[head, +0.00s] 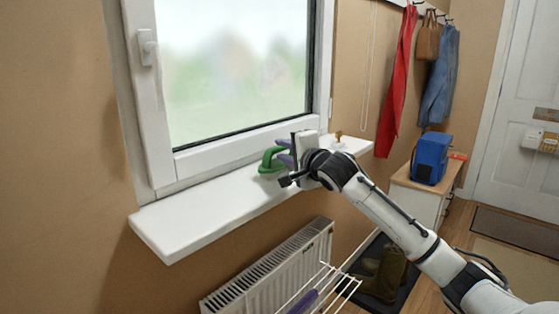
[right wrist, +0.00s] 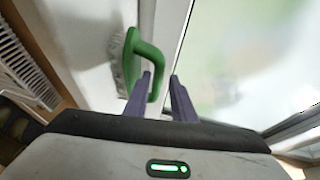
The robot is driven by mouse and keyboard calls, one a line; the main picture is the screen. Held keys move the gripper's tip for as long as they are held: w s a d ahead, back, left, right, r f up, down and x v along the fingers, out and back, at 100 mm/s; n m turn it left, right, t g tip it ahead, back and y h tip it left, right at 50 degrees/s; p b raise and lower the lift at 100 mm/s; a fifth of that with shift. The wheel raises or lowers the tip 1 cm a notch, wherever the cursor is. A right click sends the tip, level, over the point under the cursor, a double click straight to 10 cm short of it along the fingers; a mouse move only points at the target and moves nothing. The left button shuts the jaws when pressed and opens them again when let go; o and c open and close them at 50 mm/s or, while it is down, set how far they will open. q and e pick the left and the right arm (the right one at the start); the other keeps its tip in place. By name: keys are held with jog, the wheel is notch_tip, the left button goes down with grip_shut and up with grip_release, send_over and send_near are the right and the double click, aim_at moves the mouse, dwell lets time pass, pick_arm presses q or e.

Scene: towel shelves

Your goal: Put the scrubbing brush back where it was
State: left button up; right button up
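The scrubbing brush, with a green body and looped handle (head: 270,160), is on the white windowsill (head: 205,212) in front of the window. In the right wrist view the brush (right wrist: 157,55) shows its handle loop and pale bristles toward the sill. My right gripper (head: 284,152) is at the brush, reaching in from the right. Its two purple fingers (right wrist: 160,76) are apart, with the handle's bar between them. A small gap seems to show beside the right finger. My left gripper is not in view.
The window frame (head: 225,148) rises right behind the sill. A radiator (head: 275,275) and a white wire rack (head: 328,285) are below. A small brass-coloured item (head: 338,135) stands at the sill's far end. The sill's left part is clear.

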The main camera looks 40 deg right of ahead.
aim_at(281, 149)
jog(key=shift+p+x, duration=0.4)
jog(key=shift+x, duration=2)
jog(key=shift+s+d+f, duration=0.1)
jog(key=shift+d, duration=0.1)
grip_shut()
